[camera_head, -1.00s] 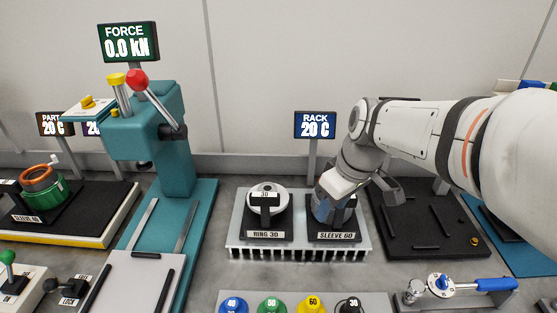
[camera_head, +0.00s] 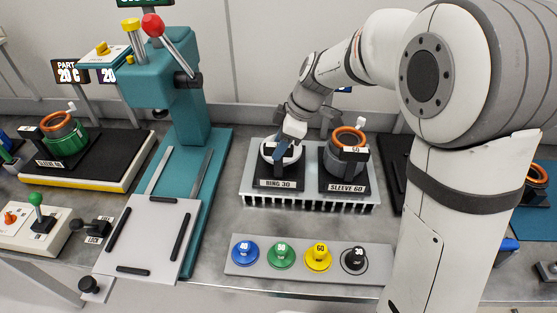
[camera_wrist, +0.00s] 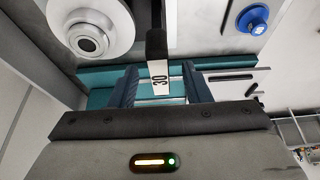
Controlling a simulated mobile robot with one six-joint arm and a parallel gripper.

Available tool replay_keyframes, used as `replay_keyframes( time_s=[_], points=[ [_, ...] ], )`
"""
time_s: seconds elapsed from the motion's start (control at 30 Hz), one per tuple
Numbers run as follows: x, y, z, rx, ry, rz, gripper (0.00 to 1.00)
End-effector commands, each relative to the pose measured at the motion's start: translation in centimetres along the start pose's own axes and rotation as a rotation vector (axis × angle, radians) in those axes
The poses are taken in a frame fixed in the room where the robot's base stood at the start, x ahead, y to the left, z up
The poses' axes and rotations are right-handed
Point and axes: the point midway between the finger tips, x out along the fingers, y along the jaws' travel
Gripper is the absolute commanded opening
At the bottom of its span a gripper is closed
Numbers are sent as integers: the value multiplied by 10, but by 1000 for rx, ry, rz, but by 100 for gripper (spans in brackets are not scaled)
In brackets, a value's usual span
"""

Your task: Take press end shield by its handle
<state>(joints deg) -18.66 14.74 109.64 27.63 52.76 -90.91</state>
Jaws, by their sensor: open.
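A pale round part (camera_head: 266,150) sits on the black stand labelled RING 30 (camera_head: 277,184). In the wrist view a grey disc (camera_wrist: 92,28) with a central bore lies at the upper left. A black handle (camera_wrist: 157,42) with a white end marked 30 (camera_wrist: 160,76) reaches down between my fingers. I cannot tell for sure that this part is the press end shield. My gripper (camera_head: 289,138) is over this stand; its two blue fingers (camera_wrist: 160,88) are open, one on each side of the marked end, with gaps. In the head view my gripper hides part of the handle.
The teal press (camera_head: 172,105) stands to the left. A panel of coloured knobs (camera_head: 305,265) lies in front. Bare table shows between rack and press.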

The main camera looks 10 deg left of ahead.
Motion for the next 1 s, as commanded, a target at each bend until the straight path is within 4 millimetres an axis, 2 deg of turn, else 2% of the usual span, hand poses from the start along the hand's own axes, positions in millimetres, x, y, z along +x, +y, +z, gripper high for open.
replay_keyframes(
  time_s=[0.13,0.37,0.9,1.0],
  points=[
    [12,0,0,1,-1,0,44],
    [13,0,0,0,-1,1,44],
    [13,0,-1,-1,-1,1,0],
    [13,0,-1,-1,-1,1,0]
  ],
)
